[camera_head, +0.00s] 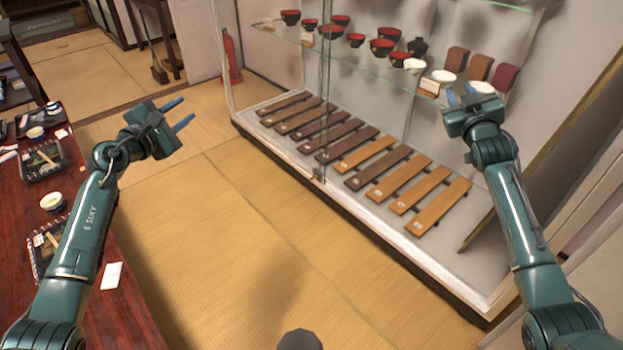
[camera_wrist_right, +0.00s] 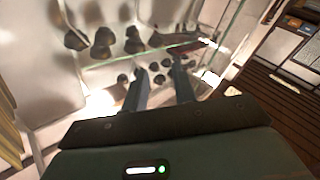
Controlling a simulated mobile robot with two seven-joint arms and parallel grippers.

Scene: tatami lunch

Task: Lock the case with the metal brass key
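The case is a tall glass display cabinet (camera_head: 325,120) with a pale base, running from the middle to the right of the head view. A small metal fitting (camera_head: 318,177) sits low on the upright glass edge; it is too small to tell whether it is a lock. I cannot make out a brass key in either view. My left gripper (camera_head: 181,113) is open and empty, above the tatami left of the case. My right gripper (camera_head: 462,93) is open and empty, in front of the case's right part. Its parted fingers show in the right wrist view (camera_wrist_right: 160,88).
Inside the case, several wooden slats (camera_head: 365,154) lie below a glass shelf (camera_head: 370,62) of bowls and cups. A dark red table (camera_head: 100,315) with trays and a white card (camera_head: 111,275) stands at left. Tatami floor (camera_head: 230,240) between is clear. A red extinguisher (camera_head: 231,56) stands behind.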

